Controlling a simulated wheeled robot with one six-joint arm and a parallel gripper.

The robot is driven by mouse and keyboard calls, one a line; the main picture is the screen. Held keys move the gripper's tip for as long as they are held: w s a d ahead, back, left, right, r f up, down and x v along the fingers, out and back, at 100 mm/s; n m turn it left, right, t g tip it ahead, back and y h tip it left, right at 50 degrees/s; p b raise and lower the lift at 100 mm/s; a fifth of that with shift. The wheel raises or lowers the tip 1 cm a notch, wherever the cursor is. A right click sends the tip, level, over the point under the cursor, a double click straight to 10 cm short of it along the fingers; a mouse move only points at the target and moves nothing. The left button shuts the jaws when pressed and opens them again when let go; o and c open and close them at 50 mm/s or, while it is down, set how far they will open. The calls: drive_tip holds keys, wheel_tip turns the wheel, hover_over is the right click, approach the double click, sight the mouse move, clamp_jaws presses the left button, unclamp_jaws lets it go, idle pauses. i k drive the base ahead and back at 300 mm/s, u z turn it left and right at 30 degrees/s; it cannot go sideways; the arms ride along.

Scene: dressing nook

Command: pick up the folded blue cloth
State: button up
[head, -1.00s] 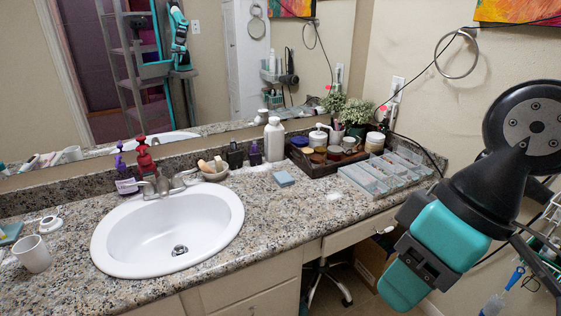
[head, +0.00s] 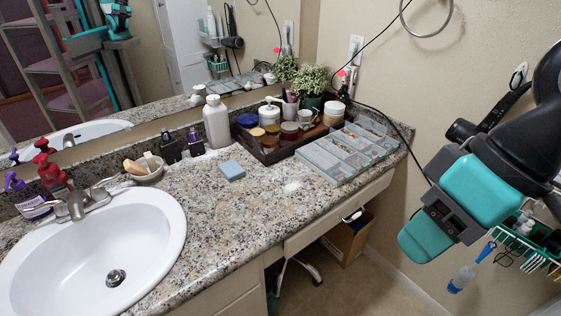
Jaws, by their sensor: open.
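The folded blue cloth (head: 232,170) is a small light-blue square lying flat on the granite counter, right of the sink and left of the organizer tray. Nothing covers it. My gripper (head: 418,243) is teal and dark grey, at the right of the head view, out in front of the counter's right end and well apart from the cloth. It is open, and nothing shows in it.
The granite counter (head: 205,215) is bare around the cloth. Behind it stand a white bottle (head: 216,122) and dark bottles. A clear compartment organizer (head: 345,155) and a dark tray of jars lie right. The sink (head: 110,250) and a soap dish (head: 147,170) are left.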

sight(230, 169)
drive_tip(key=z, duration=0.5)
drive_tip(key=i, duration=0.55)
drive_tip(key=u, duration=1.75)
drive_tip(key=i, duration=0.5)
drive_tip(key=u, duration=0.05)
